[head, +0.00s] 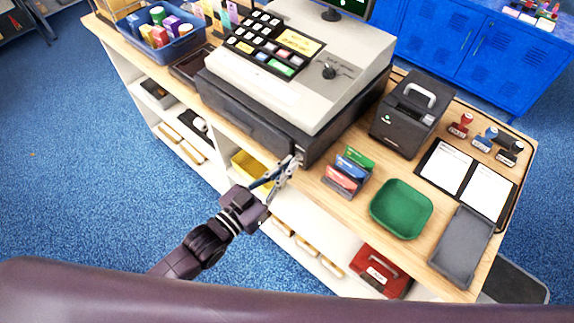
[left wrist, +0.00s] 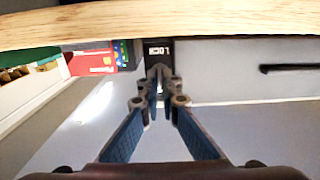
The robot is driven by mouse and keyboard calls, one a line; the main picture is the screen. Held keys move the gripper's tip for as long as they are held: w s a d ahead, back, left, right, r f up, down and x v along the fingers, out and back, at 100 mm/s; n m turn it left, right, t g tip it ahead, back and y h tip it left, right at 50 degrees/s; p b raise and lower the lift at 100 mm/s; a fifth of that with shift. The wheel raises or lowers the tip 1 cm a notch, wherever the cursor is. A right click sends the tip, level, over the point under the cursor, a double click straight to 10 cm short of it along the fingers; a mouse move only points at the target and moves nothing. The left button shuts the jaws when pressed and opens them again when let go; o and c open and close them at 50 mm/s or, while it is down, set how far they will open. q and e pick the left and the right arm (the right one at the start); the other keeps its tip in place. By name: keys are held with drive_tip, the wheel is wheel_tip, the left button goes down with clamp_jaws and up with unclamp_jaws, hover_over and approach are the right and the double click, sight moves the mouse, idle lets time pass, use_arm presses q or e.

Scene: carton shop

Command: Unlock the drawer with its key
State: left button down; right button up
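The dark drawer (head: 262,118) lies under the cash register (head: 300,62) and is closed. The left wrist view shows its grey front (left wrist: 235,80) with a dark handle (left wrist: 292,68) and a black plate lettered LOCK (left wrist: 158,50). My left gripper (head: 288,168) is at the drawer's front right corner. In the left wrist view its fingertips (left wrist: 158,82) come together just in front of the lock plate, around a small pale piece that looks like the key. The key is mostly hidden by the fingers, and I cannot tell how deep it sits. My right gripper is not in view.
Card boxes (head: 348,170), a green tray (head: 401,209) and a black printer (head: 411,115) stand right of the drawer. The wooden counter edge (left wrist: 160,22) runs close to my gripper. A red cash box (head: 380,270) sits on the shelf below. Open blue floor lies left.

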use_arm(q)
drive_tip(key=shift+f, duration=0.1)
drive_tip(key=c, duration=2.2)
unclamp_jaws()
drive_tip(key=v, duration=1.2)
